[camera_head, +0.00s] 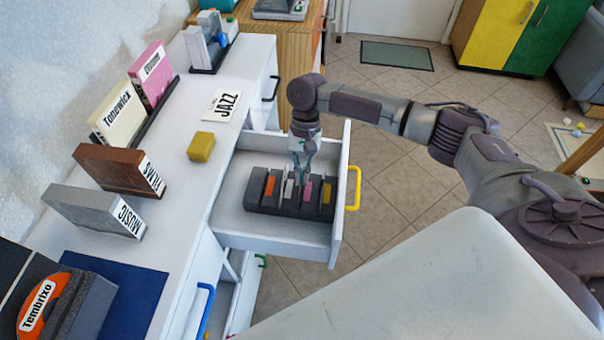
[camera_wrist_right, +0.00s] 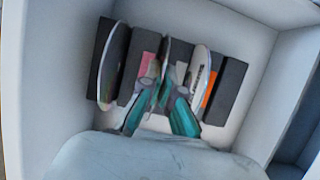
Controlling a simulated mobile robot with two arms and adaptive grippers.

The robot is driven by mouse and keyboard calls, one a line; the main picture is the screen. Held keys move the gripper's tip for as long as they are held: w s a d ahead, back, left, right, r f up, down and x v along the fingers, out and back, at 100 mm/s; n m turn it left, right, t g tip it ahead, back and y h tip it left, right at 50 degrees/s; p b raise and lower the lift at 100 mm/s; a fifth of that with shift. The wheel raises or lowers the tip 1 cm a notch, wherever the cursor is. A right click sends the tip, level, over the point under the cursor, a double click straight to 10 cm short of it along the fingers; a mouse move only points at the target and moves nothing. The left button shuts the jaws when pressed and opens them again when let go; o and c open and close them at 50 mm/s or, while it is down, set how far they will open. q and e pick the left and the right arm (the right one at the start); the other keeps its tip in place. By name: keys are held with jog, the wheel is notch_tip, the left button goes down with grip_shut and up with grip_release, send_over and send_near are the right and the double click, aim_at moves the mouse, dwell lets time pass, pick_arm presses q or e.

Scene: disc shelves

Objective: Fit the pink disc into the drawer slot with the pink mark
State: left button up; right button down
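The pulled-out drawer (camera_head: 235,220) holds a dark slotted rack (camera_head: 262,208) with orange, white, pink and yellow marks. The pink mark (camera_head: 307,190) also shows in the right wrist view (camera_wrist_right: 146,64). My right gripper (camera_head: 302,166) points down over the rack's middle. In the wrist view its teal fingers (camera_wrist_right: 166,90) close in on a thin disc (camera_wrist_right: 165,52), seen edge-on beside the pink mark. The disc's lower part is hidden by the fingers, and its label colour and seating cannot be told. My left gripper is out of view.
Two other discs stand in the rack, one at the left (camera_wrist_right: 112,65) and one near the orange mark (camera_wrist_right: 199,75). The drawer walls and yellow handle (camera_head: 353,188) surround the work area. A yellow block (camera_head: 201,147) and a JAZZ card (camera_head: 222,105) lie on the white top.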

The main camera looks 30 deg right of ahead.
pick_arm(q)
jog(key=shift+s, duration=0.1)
pick_arm(e)
jog(key=c, duration=1.8)
grip_release()
jog(key=shift+f, duration=0.1)
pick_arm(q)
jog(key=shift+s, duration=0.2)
pick_arm(e)
jog(key=o, duration=0.5)
jog(key=v, duration=1.2)
jog(key=shift+a, duration=0.1)
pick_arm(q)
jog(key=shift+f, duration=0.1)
pick_arm(e)
jog(key=shift+s, duration=0.1)
